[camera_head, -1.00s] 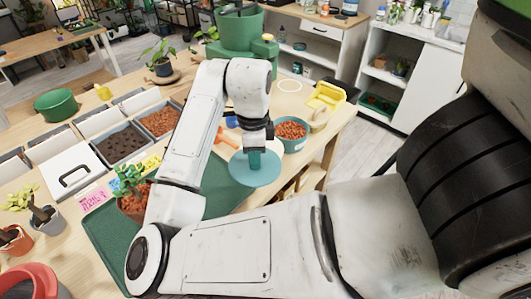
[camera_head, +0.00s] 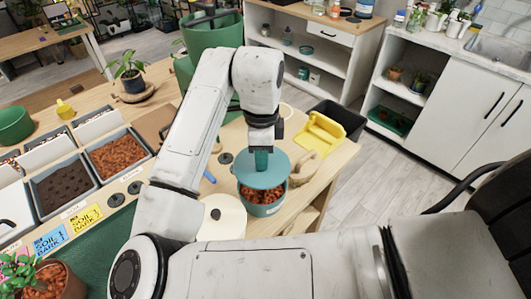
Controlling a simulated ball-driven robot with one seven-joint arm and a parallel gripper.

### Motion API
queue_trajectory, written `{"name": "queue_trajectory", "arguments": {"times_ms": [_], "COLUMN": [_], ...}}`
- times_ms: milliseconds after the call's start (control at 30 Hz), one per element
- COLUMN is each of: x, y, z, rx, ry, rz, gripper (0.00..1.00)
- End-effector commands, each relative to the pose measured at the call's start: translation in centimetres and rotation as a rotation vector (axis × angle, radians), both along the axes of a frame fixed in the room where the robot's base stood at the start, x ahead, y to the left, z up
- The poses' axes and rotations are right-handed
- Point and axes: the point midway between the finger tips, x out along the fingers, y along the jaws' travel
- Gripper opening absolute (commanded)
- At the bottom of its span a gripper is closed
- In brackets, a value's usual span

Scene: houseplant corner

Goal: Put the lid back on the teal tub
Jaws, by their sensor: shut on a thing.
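The teal lid (camera_head: 272,171) is a round disc with an upright knob. My gripper (camera_head: 263,148) is shut on the lid's knob and holds the lid over the teal tub (camera_head: 263,210). The tub stands on the wooden table and holds reddish-brown chunks, which show below the lid's front edge. The lid covers the rear of the tub's opening from this view. I cannot tell whether its far edge touches the rim. My fingertips are partly hidden by the wrist.
A cream disc (camera_head: 222,217) lies left of the tub. A yellow scoop-like container (camera_head: 321,133) and a tan hand brush (camera_head: 303,167) are to the right. Soil bins (camera_head: 118,154) stand at left. A green can (camera_head: 212,35) stands behind my arm.

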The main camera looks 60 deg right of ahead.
Motion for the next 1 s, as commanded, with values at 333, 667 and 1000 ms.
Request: {"name": "queue_trajectory", "arguments": {"times_ms": [333, 667, 1000], "x": [0.0, 0.0, 0.0], "y": [0.0, 0.0, 0.0], "z": [-2.7, -5.5, -6.1], "rx": [0.000, 0.000, 0.000], "ry": [0.000, 0.001, 0.000], "rz": [0.000, 0.000, 0.000], "gripper": [0.00, 0.00, 0.00]}}
